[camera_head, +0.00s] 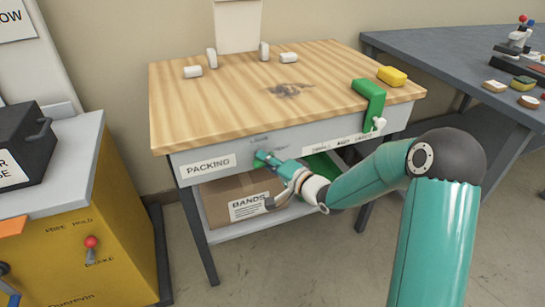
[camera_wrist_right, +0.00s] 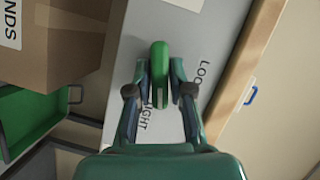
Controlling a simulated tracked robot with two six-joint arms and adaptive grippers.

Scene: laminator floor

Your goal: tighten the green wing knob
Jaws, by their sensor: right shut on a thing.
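The green wing knob (camera_wrist_right: 160,62) sits on the grey front panel (camera_wrist_right: 112,68) of the packing table, with its wing pointing along my fingers in the right wrist view. My right gripper (camera_wrist_right: 161,76) is shut on the knob, one finger on each side. Lettering shows on the panel on both sides of the knob, partly hidden by my fingers. In the head view, my right gripper (camera_head: 270,161) reaches the front panel beside the PACKING label (camera_head: 208,166) and mostly hides the knob. My left gripper is not in view.
A cardboard box (camera_head: 222,200) and a green tray (camera_head: 322,166) are under the wooden tabletop (camera_head: 220,105). A green bracket (camera_head: 370,98) hangs over the table's front edge, near a yellow block (camera_head: 392,75). A yellow cabinet (camera_head: 115,235) stands at left. A dark table (camera_head: 430,47) stands at right.

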